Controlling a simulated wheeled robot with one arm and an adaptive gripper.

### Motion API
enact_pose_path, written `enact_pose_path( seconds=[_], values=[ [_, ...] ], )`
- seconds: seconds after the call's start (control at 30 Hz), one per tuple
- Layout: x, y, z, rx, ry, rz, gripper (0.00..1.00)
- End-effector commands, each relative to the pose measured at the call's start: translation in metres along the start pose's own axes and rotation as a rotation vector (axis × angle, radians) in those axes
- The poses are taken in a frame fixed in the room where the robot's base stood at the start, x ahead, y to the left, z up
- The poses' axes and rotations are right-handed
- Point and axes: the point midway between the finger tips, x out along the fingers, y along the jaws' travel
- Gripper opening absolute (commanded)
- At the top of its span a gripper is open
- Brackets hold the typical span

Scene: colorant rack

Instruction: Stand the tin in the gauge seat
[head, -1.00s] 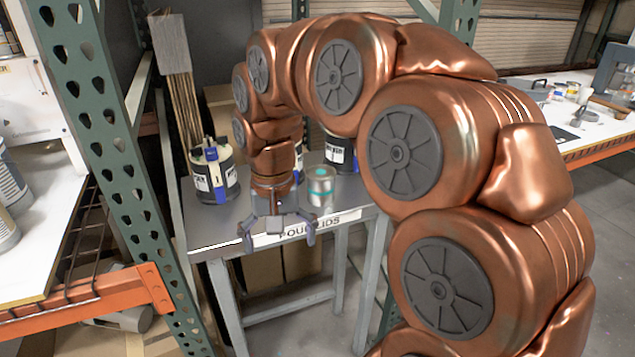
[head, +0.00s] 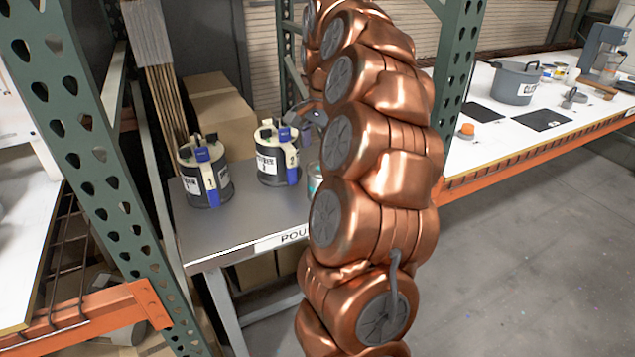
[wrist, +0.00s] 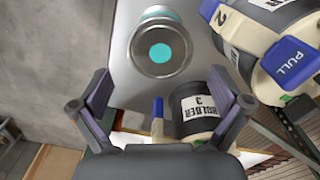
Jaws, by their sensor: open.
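The tin is a silver can with a teal band and a teal dot on its top. In the wrist view the tin (wrist: 161,54) stands on the grey table beyond my fingers, with a gap between them. In the head view only a sliver of the tin (head: 314,178) shows beside my arm. My gripper (wrist: 160,104) is open and empty, its fingers spread wide. In the head view my gripper (head: 307,116) is partly hidden by my arm, above the table's back right. I cannot make out the gauge seat.
Black-and-cream canisters with blue handles stand on the table, one left (head: 204,176) and one centre (head: 277,155). In the wrist view, a canister numbered 3 (wrist: 196,108) is close to my right finger. A green rack post (head: 82,130) rises left. A white bench (head: 480,140) with a pot (head: 517,82) is right.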

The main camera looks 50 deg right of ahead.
Motion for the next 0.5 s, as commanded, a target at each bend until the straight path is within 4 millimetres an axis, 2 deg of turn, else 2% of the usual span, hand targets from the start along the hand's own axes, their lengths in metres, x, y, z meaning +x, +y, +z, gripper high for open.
enact_pose_path(
  seconds=[0.2,0.5],
  values=[
    [0.015,0.003,-0.002,0.005,0.0,-0.001,1.0],
    [0.027,0.001,0.002,0.003,-0.001,0.001,1.0]
  ],
)
